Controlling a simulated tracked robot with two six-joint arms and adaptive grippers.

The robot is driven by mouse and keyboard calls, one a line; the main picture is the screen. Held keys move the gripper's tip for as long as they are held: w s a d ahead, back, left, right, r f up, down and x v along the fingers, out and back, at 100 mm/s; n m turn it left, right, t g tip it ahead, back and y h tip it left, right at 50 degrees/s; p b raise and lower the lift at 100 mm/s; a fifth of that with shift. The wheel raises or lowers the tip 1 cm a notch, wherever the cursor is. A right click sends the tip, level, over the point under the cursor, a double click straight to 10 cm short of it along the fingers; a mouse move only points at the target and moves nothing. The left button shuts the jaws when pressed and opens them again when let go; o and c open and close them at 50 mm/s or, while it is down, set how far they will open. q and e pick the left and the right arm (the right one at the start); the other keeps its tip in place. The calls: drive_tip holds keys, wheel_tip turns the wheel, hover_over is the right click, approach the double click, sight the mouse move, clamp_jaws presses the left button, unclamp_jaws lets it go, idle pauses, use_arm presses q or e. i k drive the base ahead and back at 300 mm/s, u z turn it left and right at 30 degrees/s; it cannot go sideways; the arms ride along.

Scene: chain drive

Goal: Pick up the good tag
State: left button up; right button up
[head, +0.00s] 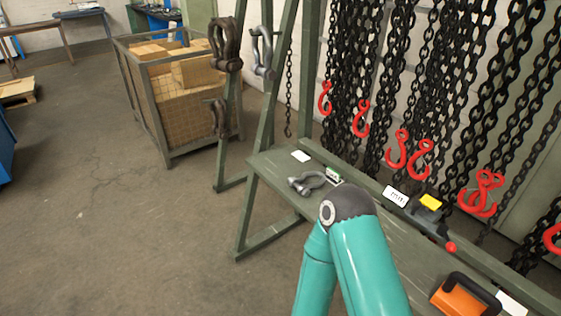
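Several tag-like pieces lie on the green bench (283,175). A small green and white piece (333,174) lies beside a grey shackle (307,183). A plain white piece (301,156) lies farther back, and a white card with dark print (395,196) sits at the rear edge. Another white piece (511,303) is at the lower right. Their writing is too small to read, so I cannot tell which is the good tag. A bent teal arm of mine covers part of the bench. Neither gripper is in view.
Black chains with red hooks (361,118) hang behind the bench. A yellow and dark device with a red knob (430,203) and an orange case (465,296) occupy its right part. Shackles (225,45) hang on the frame.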

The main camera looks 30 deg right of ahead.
sight(332, 174)
drive_tip(key=z, duration=0.05)
drive_tip(key=i, duration=1.25)
drive_tip(key=z, duration=1.05)
drive_tip(key=i, duration=0.65)
drive_tip(key=z, duration=0.45)
drive_tip(key=k, duration=0.9)
drive_tip(key=z, duration=0.2)
drive_tip(key=i, duration=0.9)
drive_tip(key=u, duration=0.1)
